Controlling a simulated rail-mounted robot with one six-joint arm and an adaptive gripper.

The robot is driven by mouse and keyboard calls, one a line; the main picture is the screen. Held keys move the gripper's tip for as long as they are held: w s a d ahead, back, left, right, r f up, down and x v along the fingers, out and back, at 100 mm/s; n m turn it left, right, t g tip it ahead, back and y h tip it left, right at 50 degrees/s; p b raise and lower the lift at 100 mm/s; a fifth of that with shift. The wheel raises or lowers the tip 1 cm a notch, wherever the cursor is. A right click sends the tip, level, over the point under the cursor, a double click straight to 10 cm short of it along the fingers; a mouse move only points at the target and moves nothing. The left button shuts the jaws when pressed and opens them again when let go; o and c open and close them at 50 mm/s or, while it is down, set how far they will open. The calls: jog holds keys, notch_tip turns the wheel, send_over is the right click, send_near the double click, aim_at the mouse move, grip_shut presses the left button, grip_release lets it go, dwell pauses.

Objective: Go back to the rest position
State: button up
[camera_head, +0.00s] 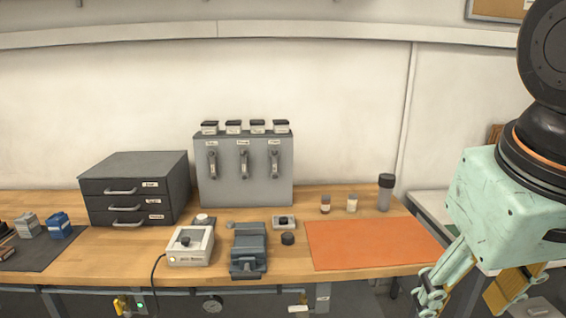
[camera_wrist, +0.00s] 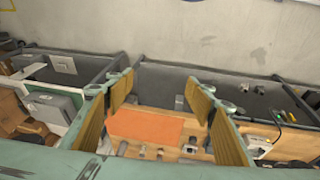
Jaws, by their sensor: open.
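My gripper (camera_head: 470,290) is at the right edge of the head view, mint green with ochre finger pads, pointing down beyond the right end of the bench. In the wrist view my gripper (camera_wrist: 160,100) has its two fingers wide apart with nothing between them. The wooden bench (camera_head: 150,262) with an orange mat (camera_head: 372,244) lies to its left in the head view. The orange mat also shows in the wrist view (camera_wrist: 146,128), seen between the fingers and farther off. The fingertips are partly cut off by the head view's lower edge.
A dark drawer unit (camera_head: 135,190), a grey dispenser cabinet (camera_head: 244,172) with jars on top, a white control box (camera_head: 190,246) and a blue-grey device (camera_head: 249,250) stand on the bench. A dark bottle (camera_head: 385,193) stands behind the mat. The mat is bare.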

jog(key=s+a+f+y, duration=0.1)
jog(key=s+a, duration=0.2)
jog(key=s, duration=0.1)
jog(key=shift+s+a+f+t+b, duration=0.3)
jog(key=shift+s+f, duration=0.05)
jog(key=shift+s, duration=0.05)
